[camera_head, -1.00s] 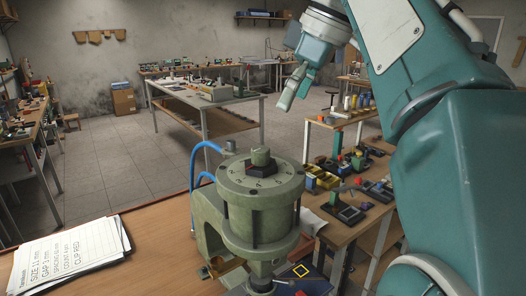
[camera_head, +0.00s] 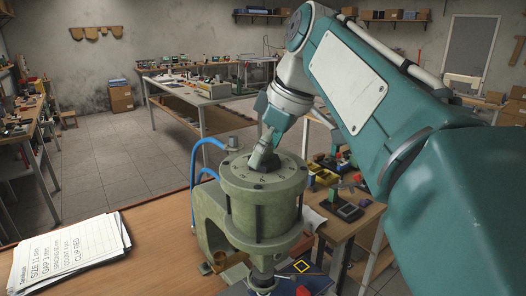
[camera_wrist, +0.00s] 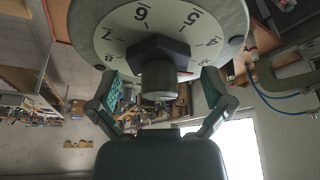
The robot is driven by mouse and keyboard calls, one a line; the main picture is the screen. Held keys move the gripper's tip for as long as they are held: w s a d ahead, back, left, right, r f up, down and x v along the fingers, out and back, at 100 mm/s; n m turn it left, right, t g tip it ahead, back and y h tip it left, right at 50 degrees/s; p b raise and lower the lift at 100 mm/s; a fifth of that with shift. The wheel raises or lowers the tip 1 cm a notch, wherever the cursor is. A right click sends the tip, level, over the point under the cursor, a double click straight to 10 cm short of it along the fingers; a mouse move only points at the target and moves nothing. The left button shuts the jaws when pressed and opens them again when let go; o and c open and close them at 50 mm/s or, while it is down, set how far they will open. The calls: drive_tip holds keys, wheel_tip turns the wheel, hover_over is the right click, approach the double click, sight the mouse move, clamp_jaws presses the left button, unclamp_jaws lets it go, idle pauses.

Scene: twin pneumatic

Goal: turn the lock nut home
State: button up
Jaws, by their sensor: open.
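The lock nut (camera_wrist: 158,50) is a dark hexagon on the numbered dial face (camera_wrist: 113,45), with a grey-green threaded stud (camera_wrist: 160,80) standing out from its centre. The dial is the top of a green press cylinder (camera_head: 262,205) in the head view. My gripper (camera_head: 262,158) is just above the dial's middle there and hides the nut. In the wrist view my gripper (camera_wrist: 158,95) is open, with one finger to the left and one to the right of the stud. Both fingers look apart from the nut.
A paper sheet stack (camera_head: 70,250) lies on the brown bench (camera_head: 150,240) at left. Blue hoses (camera_head: 198,150) run behind the press on its left. A side table (camera_head: 345,225) with small parts stands to the right. Open floor lies behind.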

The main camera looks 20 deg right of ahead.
drive_tip(key=shift+a+f, duration=0.1)
drive_tip(key=shift+a, duration=0.05)
drive_tip(key=shift+d, duration=0.25)
drive_tip(key=c, duration=1)
drive_tip(key=shift+c, duration=0.2)
drive_tip(key=shift+m, duration=0.4)
drive_tip(key=m+h, duration=0.1)
drive_tip(key=m, duration=0.1)
drive_tip(key=m+t+h, duration=0.1)
drive_tip(key=m, duration=0.2)
drive_tip(key=shift+s+a, duration=0.1)
drive_tip(key=shift+a, duration=0.1)
drive_tip(key=m+h, duration=0.1)
drive_tip(key=m, duration=0.2)
drive_tip(key=m+h, duration=0.1)
drive_tip(key=m, duration=0.2)
